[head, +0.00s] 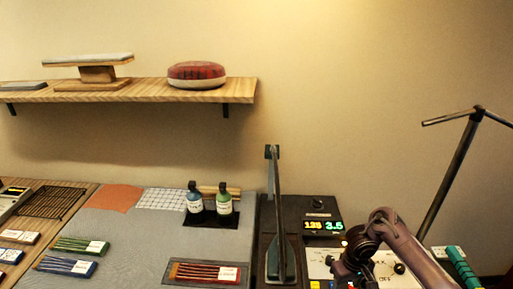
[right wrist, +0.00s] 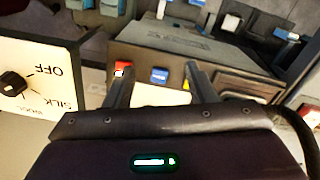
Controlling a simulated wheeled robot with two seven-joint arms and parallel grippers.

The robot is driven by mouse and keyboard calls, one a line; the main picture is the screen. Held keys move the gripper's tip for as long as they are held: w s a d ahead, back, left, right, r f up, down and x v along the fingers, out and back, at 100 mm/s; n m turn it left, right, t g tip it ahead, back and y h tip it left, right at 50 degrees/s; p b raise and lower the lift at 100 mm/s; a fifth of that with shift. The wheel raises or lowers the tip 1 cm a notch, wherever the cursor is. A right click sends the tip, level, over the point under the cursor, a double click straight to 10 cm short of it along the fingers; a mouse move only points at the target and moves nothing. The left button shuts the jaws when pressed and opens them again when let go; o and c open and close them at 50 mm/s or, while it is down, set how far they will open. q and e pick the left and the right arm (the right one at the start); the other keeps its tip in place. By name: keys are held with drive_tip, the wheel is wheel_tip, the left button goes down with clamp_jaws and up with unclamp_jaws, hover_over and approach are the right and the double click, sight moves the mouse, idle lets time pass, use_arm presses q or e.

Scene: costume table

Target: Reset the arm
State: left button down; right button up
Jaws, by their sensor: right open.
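My right arm (head: 405,240) comes in from the lower right in the head view, bent over a control panel. Its gripper (right wrist: 160,75) is open in the right wrist view, with nothing between its two fingers. Beyond the fingertips are a red button (right wrist: 122,69) and a blue button (right wrist: 160,75) on a dark box; I cannot tell whether the fingers touch it. In the head view the fingertips are hard to make out. My left gripper is not in view.
A dark machine with a lit display (head: 324,225) and an upright lever-like part (head: 278,200) stands left of my right arm. A knob panel (right wrist: 30,82) is beside the gripper. Two bottles (head: 224,200), pencil sets (head: 205,272) and a wall shelf (head: 140,90) are farther left.

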drive_tip(key=s+a+f+y+b, duration=0.1)
drive_tip(key=s+a+f+b, duration=0.3)
drive_tip(key=f, duration=0.7)
drive_tip(key=s+a+f+y+b, duration=0.1)
drive_tip(key=s+a+f+y, duration=0.1)
drive_tip(key=s+f, duration=0.65)
drive_tip(key=s+a+f+y+b, duration=0.1)
drive_tip(key=s+a+f+b, duration=0.2)
drive_tip(key=f, duration=1)
use_arm(q)
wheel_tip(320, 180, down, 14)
drive_tip(key=b, duration=0.5)
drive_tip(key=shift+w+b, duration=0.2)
drive_tip(key=shift+b, duration=0.2)
use_arm(e)
drive_tip(key=s+d+f+h, duration=0.1)
drive_tip(key=s+d+f, duration=0.1)
drive_tip(key=s+f, duration=0.4)
drive_tip(key=s+d+f+h, duration=0.1)
drive_tip(key=s+f, duration=0.5)
drive_tip(key=s, duration=0.7)
drive_tip(key=s+d+f+t+h, duration=0.1)
drive_tip(key=s+d+f, duration=0.1)
drive_tip(key=s+f, duration=0.4)
drive_tip(key=s, duration=0.3)
drive_tip(key=shift+s+d+m+h, duration=0.3)
drive_tip(key=shift+s+d+h, duration=0.05)
drive_tip(key=shift+h, duration=0.05)
